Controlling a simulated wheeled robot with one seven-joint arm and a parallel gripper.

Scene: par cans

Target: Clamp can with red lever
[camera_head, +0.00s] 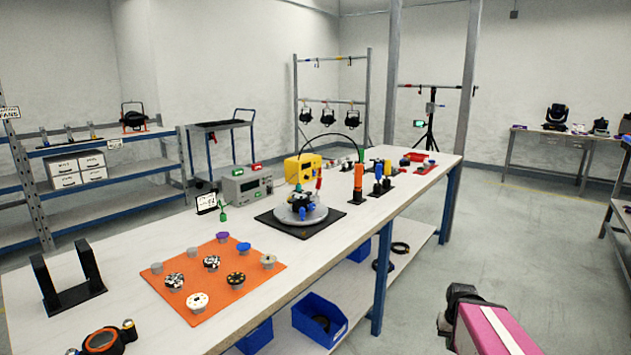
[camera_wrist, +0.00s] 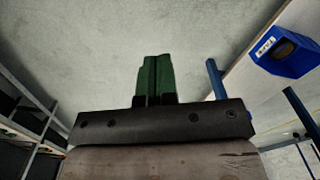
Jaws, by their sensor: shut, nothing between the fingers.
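A round grey turntable (camera_head: 317,217) sits on a black mat (camera_head: 267,218) on the long workbench. On it stands a small dark fixture with blue parts (camera_head: 300,204), and a red lever (camera_head: 318,184) stands up at its right side. The fixture is too small to tell whether a can is in it or how the lever is set. Several black par cans (camera_head: 328,117) hang on the rack behind. My gripper (camera_wrist: 154,76) shows two green fingers side by side, shut and empty, over the floor in the wrist view, away from the fixture.
The workbench (camera_head: 130,300) carries an orange mat (camera_head: 190,304) with several round pieces, a grey instrument (camera_head: 248,186), a yellow box (camera_head: 302,167) and a black upright holder (camera_head: 70,297). Blue bins (camera_head: 320,318) stand on its lower shelf. The floor (camera_head: 520,240) to the right is clear.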

